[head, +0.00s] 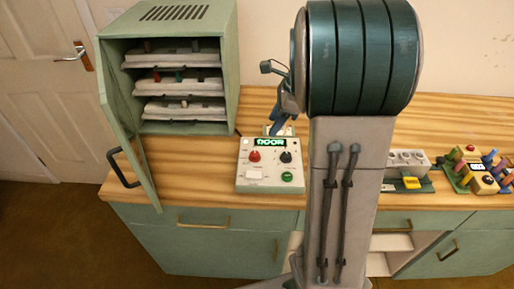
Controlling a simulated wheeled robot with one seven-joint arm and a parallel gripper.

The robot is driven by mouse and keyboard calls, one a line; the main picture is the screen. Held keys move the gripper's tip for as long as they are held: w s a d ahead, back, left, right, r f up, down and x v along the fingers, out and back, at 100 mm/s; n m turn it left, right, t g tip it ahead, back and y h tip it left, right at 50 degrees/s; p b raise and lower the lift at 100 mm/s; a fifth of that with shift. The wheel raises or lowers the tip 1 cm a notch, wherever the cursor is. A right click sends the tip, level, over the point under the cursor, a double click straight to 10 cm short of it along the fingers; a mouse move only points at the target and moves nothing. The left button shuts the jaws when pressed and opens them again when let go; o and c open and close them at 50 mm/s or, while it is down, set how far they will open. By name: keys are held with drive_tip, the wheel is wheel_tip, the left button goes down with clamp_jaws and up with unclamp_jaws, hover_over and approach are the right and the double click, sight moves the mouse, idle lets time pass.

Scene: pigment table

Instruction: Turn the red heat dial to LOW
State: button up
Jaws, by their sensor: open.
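The red heat dial (254,156) sits on the left of a white control box (242,181) on the wooden counter. Its pointer direction and any LOW mark are too small to read. My gripper (278,129) is small in the head view, just behind the box's far edge, partly hidden by my own arm. It is open, with nothing seen between its fingers, and appears apart from the dial.
The box also bears a lit green display (270,143), a black dial (286,157), a white switch (254,174) and a green button (287,176). A green cabinet (227,60) with its door (126,130) open stands left. Other devices (407,162) stand right.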

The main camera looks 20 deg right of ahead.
sight(255, 153)
drive_tip(key=x, duration=1.2)
drive_tip(key=shift+f, duration=0.2)
drive_tip(key=c, duration=1)
